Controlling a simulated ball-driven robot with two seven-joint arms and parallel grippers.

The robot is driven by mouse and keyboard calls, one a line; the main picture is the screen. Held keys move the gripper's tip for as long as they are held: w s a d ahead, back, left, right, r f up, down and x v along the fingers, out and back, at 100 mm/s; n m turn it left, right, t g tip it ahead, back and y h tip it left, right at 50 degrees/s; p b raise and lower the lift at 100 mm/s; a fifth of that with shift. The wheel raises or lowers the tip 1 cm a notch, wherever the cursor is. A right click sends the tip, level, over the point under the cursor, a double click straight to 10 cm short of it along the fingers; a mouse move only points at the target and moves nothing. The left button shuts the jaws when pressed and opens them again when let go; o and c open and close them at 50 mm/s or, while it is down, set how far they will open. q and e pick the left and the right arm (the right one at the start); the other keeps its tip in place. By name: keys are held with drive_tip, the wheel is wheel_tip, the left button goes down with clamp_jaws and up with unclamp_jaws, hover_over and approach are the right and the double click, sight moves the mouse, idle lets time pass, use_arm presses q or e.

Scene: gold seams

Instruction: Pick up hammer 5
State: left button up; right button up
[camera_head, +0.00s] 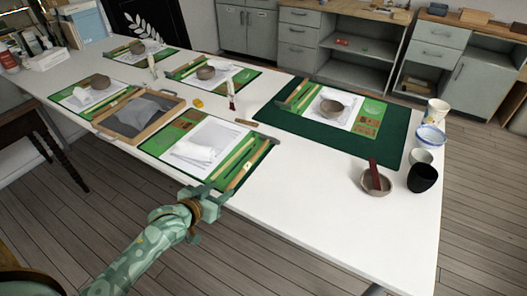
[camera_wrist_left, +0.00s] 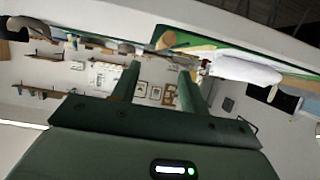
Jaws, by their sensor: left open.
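A hammer with a dark head (camera_head: 266,137) and a light wooden handle lies along the right edge of the nearest green work mat (camera_head: 160,147). No number can be read on it. My left gripper (camera_head: 210,193) is open and empty at the table's near edge, by the handle's lower end and apart from it as far as I can tell. In the left wrist view its two fingers (camera_wrist_left: 158,84) stand apart, with the table upside down along the top. My right gripper is not in view.
A white cloth roll (camera_head: 195,151) lies on the nearest mat. Cups and bowls stand at the right. The table's front right is clear.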

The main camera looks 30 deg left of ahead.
sight(234, 180)
use_arm(q)
drive_tip(key=b+x, duration=0.1)
drive_tip(key=x, duration=0.2)
drive_tip(key=shift+w+a+f, duration=0.1)
drive_tip(key=shift+w+f, duration=0.2)
drive_tip(key=shift+f, duration=0.05)
drive_tip(key=b+x, duration=0.1)
drive_tip(key=x, duration=0.1)
drive_tip(key=b+x, duration=0.2)
drive_tip(key=shift+w+a+f, duration=0.15)
drive_tip(key=shift+f, duration=0.4)
drive_tip(key=shift+w, duration=0.3)
drive_tip(key=shift+r, duration=0.15)
clamp_jaws()
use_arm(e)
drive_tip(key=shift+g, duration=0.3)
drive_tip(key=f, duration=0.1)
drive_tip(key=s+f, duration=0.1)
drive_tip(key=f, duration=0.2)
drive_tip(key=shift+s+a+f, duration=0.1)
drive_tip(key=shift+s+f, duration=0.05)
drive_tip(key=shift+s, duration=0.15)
